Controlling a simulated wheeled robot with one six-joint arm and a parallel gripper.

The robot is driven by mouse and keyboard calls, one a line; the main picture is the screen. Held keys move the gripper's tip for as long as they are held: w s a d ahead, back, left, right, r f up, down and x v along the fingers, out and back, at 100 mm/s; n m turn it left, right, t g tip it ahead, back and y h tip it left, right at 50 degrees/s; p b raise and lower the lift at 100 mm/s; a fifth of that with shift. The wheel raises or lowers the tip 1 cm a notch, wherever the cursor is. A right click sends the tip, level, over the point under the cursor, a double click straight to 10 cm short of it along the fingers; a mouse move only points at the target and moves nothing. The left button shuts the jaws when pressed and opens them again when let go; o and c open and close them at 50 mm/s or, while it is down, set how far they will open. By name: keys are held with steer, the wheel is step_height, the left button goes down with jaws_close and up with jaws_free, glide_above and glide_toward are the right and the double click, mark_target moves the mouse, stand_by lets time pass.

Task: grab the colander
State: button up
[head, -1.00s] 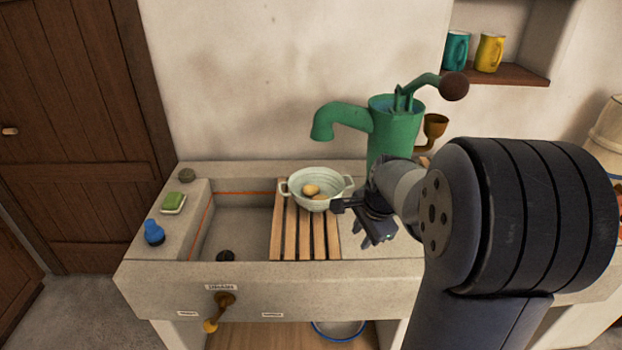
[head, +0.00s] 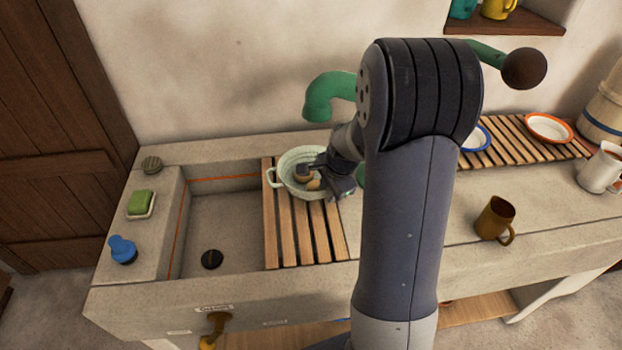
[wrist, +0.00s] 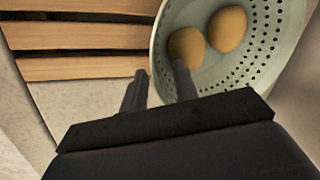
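The pale green colander (head: 296,157) stands on the wooden slats over the right part of the sink. Two tan, egg-like objects lie inside it, and both show in the wrist view (wrist: 229,28). My gripper (head: 322,178) is at the colander's right side, covering its right handle and part of the rim. In the wrist view the colander (wrist: 252,65) fills the upper right. My gripper (wrist: 160,78) is open there, one finger outside the rim and the other over the bowl. Whether either finger touches the wall I cannot tell.
The wooden slats (head: 290,235) lie beside the open basin (head: 222,215). The green pump (head: 328,95) stands behind, partly hidden by my arm. A brown mug (head: 495,218) stands on the right counter. A soap dish (head: 141,205) and blue object (head: 122,250) are left.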

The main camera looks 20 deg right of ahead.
steer(key=shift+w+f, duration=0.1)
steer(key=shift+f, duration=0.25)
jaws_close()
stand_by(0.3)
